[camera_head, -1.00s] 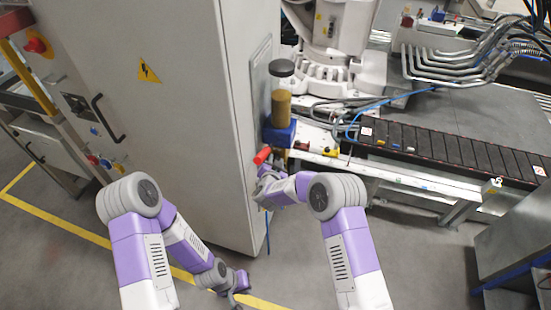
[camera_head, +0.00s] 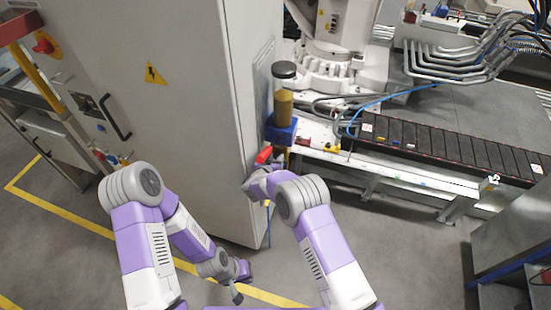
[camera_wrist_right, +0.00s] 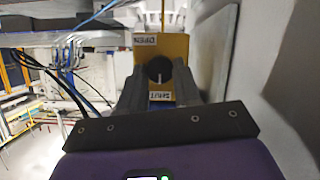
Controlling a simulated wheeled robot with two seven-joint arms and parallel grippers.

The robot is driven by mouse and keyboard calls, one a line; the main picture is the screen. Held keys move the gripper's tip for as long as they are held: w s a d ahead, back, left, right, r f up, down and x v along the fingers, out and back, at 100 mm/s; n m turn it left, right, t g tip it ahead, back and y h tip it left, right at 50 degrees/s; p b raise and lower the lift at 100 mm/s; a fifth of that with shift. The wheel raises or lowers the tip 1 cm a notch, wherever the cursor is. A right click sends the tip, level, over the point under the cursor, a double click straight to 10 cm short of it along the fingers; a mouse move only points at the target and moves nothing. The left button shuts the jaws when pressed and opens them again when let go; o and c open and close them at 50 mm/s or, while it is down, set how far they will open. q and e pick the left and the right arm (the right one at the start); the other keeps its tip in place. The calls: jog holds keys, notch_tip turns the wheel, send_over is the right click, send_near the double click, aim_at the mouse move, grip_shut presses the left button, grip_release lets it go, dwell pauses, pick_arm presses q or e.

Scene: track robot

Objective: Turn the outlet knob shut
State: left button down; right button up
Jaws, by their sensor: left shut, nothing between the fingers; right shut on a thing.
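The black outlet knob (camera_wrist_right: 158,69) sits on a yellow plate (camera_wrist_right: 150,42) in the right wrist view. The plate has an OPEN label at its far edge and a SHUT label (camera_wrist_right: 161,96) at its near edge. The knob's white mark points toward the SHUT label. My right gripper (camera_wrist_right: 158,76) is shut on the knob, one dark finger on each side. In the head view the knob is hidden behind my right wrist, below the red handle (camera_head: 263,155). My left gripper (camera_head: 237,292) is shut and empty, low over the floor.
A tall grey cabinet (camera_head: 190,120) stands directly left of my right gripper. A gold cylinder (camera_head: 283,108) with a black cap stands on a blue block (camera_head: 281,132) by the cabinet's side. A conveyor (camera_head: 450,150) lies to the right.

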dwell(0.4)
jog(key=o, duration=1.1)
jog(key=shift+c, duration=0.2)
jog(key=p+v, duration=0.1)
jog(key=v, duration=0.6)
jog(key=shift+s, duration=0.25)
jog(key=shift+a+r, duration=0.1)
